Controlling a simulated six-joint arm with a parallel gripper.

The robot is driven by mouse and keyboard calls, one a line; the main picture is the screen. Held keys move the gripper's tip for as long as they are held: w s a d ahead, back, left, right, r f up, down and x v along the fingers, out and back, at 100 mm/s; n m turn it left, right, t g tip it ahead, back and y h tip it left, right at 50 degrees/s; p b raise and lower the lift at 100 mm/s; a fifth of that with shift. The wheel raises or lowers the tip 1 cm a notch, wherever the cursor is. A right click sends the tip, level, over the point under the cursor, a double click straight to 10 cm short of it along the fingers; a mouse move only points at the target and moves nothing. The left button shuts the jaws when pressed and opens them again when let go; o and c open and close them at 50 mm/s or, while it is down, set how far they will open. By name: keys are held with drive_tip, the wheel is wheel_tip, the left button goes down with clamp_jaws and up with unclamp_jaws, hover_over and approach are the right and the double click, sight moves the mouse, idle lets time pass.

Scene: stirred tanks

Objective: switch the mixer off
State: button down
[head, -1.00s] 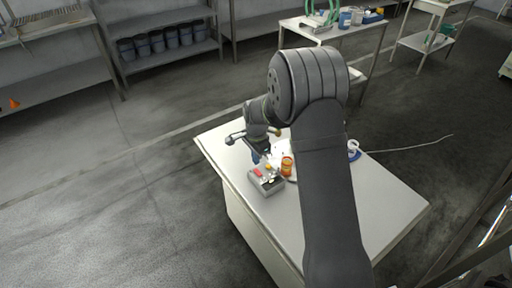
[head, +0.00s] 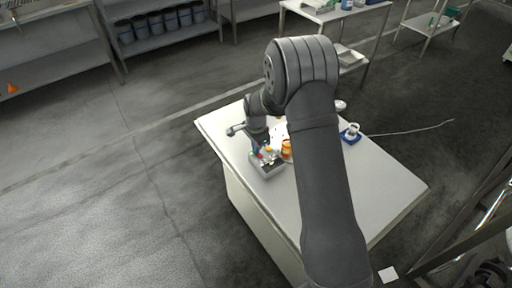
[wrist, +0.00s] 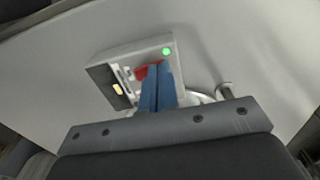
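The control box (wrist: 130,72) is a grey box on the table, with a lit green lamp (wrist: 166,51), a red switch part (wrist: 142,73) and a yellow part (wrist: 117,89) on its face. In the head view the box (head: 268,168) is near the table's left side. My gripper (wrist: 157,68) has its two blue fingers together with nothing seen between them. The fingertips are over the box beside the red part and cover some of it. Whether they touch it, I cannot tell. In the head view my gripper (head: 255,150) is just above the box.
An orange jar (head: 287,148) stands close to the right of the box. A white cup on a blue base (head: 351,135) is farther right, with a pale cable running off the table. The front of the white table (head: 370,195) is clear. Shelves stand behind.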

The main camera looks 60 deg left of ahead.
drive_tip(key=shift+d+f, duration=0.15)
drive_tip(key=shift+d, duration=0.05)
drive_tip(key=shift+d+r, duration=0.2)
drive_tip(key=shift+d, duration=0.45)
drive_tip(key=shift+r, duration=0.1)
wheel_tip(320, 180, up, 14)
drive_tip(key=d, duration=0.2)
drive_tip(key=shift+d+f, duration=0.1)
drive_tip(key=shift+f, duration=0.15)
